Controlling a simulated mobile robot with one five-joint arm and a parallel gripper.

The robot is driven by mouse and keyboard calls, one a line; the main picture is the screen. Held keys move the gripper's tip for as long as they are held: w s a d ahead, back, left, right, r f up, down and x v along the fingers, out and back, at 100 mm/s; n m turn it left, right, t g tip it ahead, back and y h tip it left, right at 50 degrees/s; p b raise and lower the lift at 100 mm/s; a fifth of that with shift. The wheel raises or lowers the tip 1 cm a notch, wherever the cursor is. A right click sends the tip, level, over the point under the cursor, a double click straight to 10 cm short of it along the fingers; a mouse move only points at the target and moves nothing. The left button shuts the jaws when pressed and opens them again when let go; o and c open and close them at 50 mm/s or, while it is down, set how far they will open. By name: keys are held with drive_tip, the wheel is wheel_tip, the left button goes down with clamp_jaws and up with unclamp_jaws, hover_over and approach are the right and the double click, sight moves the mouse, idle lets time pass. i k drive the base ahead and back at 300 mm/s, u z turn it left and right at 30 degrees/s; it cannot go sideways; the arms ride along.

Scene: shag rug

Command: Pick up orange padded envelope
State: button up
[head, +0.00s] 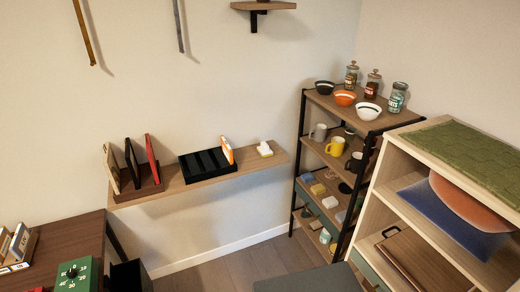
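A thin orange item with a pale edge (227,149) stands upright, slightly tilted, at the right end of a black slotted holder (190,169) on the wall shelf (240,169). It may be the orange padded envelope, but it is too small to be sure. My gripper is not in view.
Left of the holder stands a wooden rack (139,190) with several upright flat items; a small white object (265,149) sits to the right. A black-framed rack (335,105) holds bowls, jars and mugs. A pale shelf unit (408,148) stands at right, a dark desk (75,237) at left.

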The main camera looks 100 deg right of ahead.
sight(229, 152)
drive_tip(key=z, duration=0.05)
drive_tip(key=k, duration=0.5)
drive_tip(key=z, duration=1.35)
